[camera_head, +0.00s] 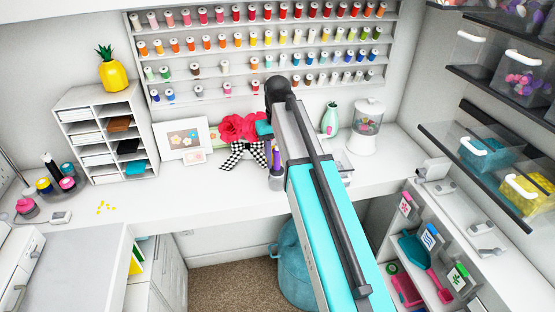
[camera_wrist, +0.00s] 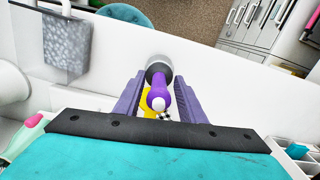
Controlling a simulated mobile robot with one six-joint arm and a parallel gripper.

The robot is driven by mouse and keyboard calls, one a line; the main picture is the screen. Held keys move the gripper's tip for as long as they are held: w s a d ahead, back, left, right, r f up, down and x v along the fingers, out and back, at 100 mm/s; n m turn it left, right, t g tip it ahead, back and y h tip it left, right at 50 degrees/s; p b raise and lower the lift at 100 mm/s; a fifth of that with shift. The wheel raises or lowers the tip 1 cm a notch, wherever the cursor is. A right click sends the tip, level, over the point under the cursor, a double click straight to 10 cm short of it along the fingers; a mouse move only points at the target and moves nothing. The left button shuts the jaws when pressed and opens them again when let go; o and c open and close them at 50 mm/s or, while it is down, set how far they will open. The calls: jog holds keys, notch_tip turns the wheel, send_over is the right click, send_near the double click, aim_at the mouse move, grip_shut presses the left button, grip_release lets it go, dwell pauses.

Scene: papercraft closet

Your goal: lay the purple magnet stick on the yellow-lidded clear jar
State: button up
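The purple magnet stick (camera_wrist: 157,80) shows in the wrist view, lined up between the two purple fingers of my gripper (camera_wrist: 159,88). Whether the fingers touch the stick is unclear. A yellow patch (camera_wrist: 148,106) beneath the stick in the wrist view may be the jar's yellow lid. The jar itself is not clearly seen; my arm hides part of the desk.
A checkered bow (camera_head: 240,154) with a red flower lies left of my gripper. A green vase (camera_head: 330,118) and a white dispenser (camera_head: 368,125) stand to the right. A paper organizer (camera_head: 105,132) stands left.

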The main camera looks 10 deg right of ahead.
jog(key=shift+r+p, duration=1.95)
jog(key=shift+r, duration=1.35)
